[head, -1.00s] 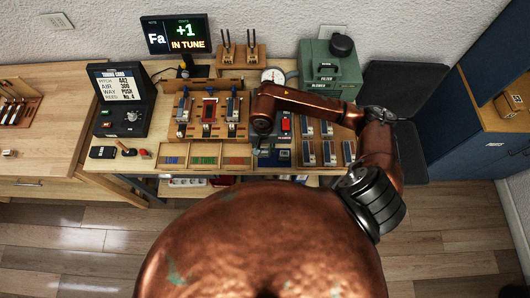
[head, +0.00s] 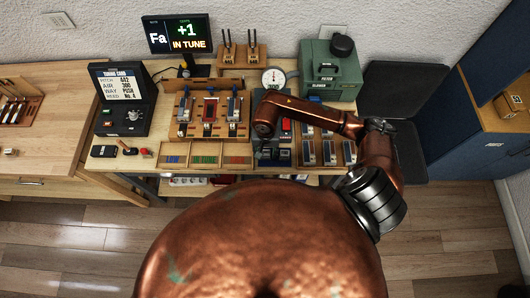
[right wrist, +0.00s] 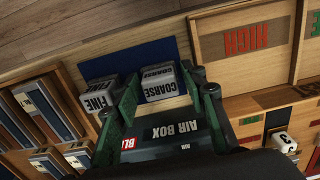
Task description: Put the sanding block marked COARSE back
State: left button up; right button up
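The sanding block marked COARSE (right wrist: 160,82) is a small grey-white block in the right wrist view, with its lettered faces showing. It sits over a blue patch (right wrist: 140,58) on the bench, beside a similar block marked FINE (right wrist: 99,95). My right gripper (right wrist: 160,95) points down with its fingers apart, one on each side of the COARSE block; I cannot tell whether either touches it. My left gripper is not in view.
The dark panel labelled AIR BOX (right wrist: 178,131) lies close to the fingers. The reed stand (head: 209,115), gauge (head: 273,78) and green blower box (head: 331,72) stand behind.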

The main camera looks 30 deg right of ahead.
aim_at(266, 153)
jog(key=shift+o, duration=0.3)
jog(key=shift+r, duration=0.2)
notch_tip(266, 153, up, 12)
jog(key=b, duration=0.1)
